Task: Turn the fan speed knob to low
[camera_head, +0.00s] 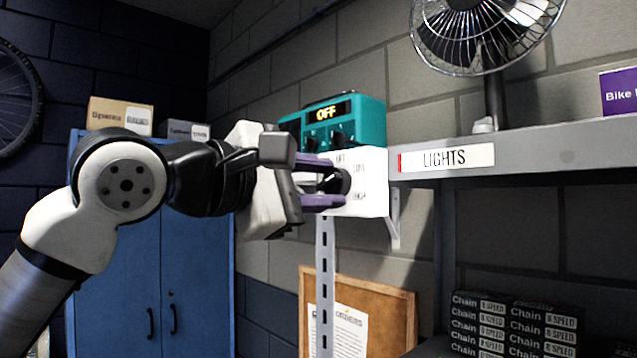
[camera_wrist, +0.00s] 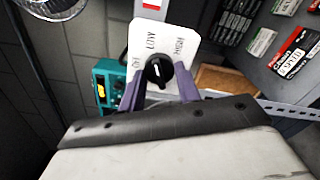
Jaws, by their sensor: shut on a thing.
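The fan speed knob (camera_head: 342,182) is a round black dial on a white plate (camera_head: 372,200) at the shelf's end. My gripper (camera_head: 334,183) reaches it from the left, with its two purple fingers shut on opposite sides of the knob. In the wrist view the knob (camera_wrist: 158,71) sits between the fingertips (camera_wrist: 160,88). The desk fan (camera_head: 487,30) stands on the shelf.
A teal device (camera_head: 370,122) showing OFF stands just behind and above the plate. The shelf (camera_head: 560,145) carries a LIGHTS label (camera_head: 447,159). Chain boxes (camera_head: 515,325) sit below at right. A blue cabinet (camera_head: 195,250) and a cork board (camera_head: 403,310) are behind.

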